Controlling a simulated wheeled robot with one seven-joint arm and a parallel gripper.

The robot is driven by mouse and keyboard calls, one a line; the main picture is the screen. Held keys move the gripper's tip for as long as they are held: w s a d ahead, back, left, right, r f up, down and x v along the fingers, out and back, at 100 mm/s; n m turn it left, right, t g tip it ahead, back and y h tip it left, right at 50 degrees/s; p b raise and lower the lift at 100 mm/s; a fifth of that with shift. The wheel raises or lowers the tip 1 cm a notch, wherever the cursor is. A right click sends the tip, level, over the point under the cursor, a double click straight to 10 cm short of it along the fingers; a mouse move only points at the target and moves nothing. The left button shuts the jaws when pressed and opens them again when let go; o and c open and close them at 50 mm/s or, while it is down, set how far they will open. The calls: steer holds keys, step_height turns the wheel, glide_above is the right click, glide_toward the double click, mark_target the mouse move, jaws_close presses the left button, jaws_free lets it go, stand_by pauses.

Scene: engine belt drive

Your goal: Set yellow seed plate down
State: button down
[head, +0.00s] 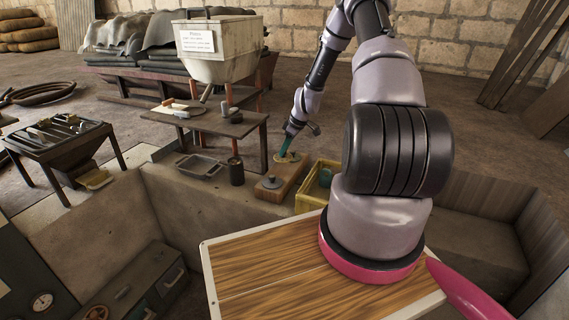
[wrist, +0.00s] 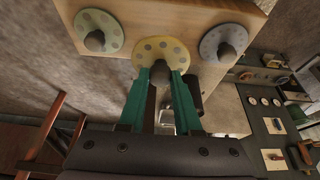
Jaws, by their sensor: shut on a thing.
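The yellow seed plate (wrist: 150,57) is a round disc with a ring of holes and a dark centre knob. My gripper (wrist: 161,78) has green fingers shut on it. In the head view my gripper (head: 287,152) is at the far part of a wooden block (head: 292,185), with the yellow plate (head: 290,159) at its tips. In the wrist view the plate lies between a greenish plate (wrist: 113,35) on the left and a grey plate (wrist: 237,35) on the right. I cannot tell whether the yellow plate touches the block.
A yellow crate (head: 310,199) stands right of the block. A dark cup (head: 236,172) and a grey tray (head: 197,167) are to its left. A low wooden bench (head: 225,126) and a hopper with a sign (head: 222,65) stand behind.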

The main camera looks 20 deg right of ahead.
mark_target(285, 157)
steer(key=shift+a+f, duration=0.1)
steer(key=shift+f, duration=2.6)
steer(key=c, duration=0.6)
jaws_free()
steer(key=shift+f, duration=0.1)
